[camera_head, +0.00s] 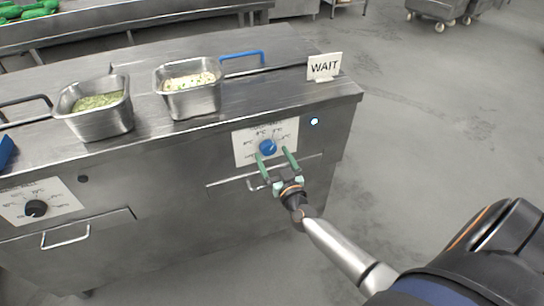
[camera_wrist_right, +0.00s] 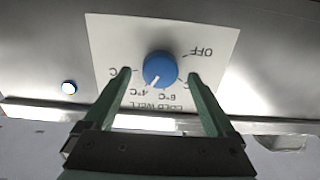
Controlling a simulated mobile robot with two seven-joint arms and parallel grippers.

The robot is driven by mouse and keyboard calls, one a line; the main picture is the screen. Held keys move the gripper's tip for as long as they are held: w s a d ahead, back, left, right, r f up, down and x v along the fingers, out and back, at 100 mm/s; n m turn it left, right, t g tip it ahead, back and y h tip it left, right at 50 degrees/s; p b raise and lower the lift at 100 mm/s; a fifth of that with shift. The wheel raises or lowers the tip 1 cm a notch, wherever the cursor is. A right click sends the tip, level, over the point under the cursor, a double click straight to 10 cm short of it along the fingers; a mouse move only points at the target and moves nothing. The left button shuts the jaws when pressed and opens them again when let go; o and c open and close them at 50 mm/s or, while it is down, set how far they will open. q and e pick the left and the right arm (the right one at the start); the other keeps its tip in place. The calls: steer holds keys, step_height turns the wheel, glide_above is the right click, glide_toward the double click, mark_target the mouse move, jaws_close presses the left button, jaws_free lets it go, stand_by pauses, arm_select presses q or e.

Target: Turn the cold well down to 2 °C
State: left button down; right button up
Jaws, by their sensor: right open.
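The cold well's blue knob (camera_head: 268,147) sits on a white dial plate (camera_head: 240,150) on the counter's front. In the right wrist view the knob (camera_wrist_right: 160,69) appears upside down, its white mark pointing near the 4 °C label. The OFF label is at upper right there. My right gripper (camera_head: 273,154) is open, its two green fingers on either side of the knob in the wrist view (camera_wrist_right: 159,74). Contact with the knob cannot be told. The label beyond the left finger is partly hidden. My left gripper is not in view.
A lit indicator (camera_head: 314,121) is beside the dial. A drawer handle (camera_head: 252,185) is below it. A black knob (camera_head: 36,208) is on another dial at left. Two food pans (camera_head: 107,124) (camera_head: 190,104) and a WAIT sign (camera_head: 323,67) stand on the counter.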

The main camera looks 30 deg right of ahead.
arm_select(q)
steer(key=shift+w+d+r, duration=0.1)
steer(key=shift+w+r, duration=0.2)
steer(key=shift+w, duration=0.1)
arm_select(e)
steer(key=shift+w+d, duration=0.1)
steer(key=shift+w, duration=0.45)
steer(key=c, duration=1.4)
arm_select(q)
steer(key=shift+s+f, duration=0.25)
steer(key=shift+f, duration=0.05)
arm_select(e)
steer(key=shift+o, duration=0.2)
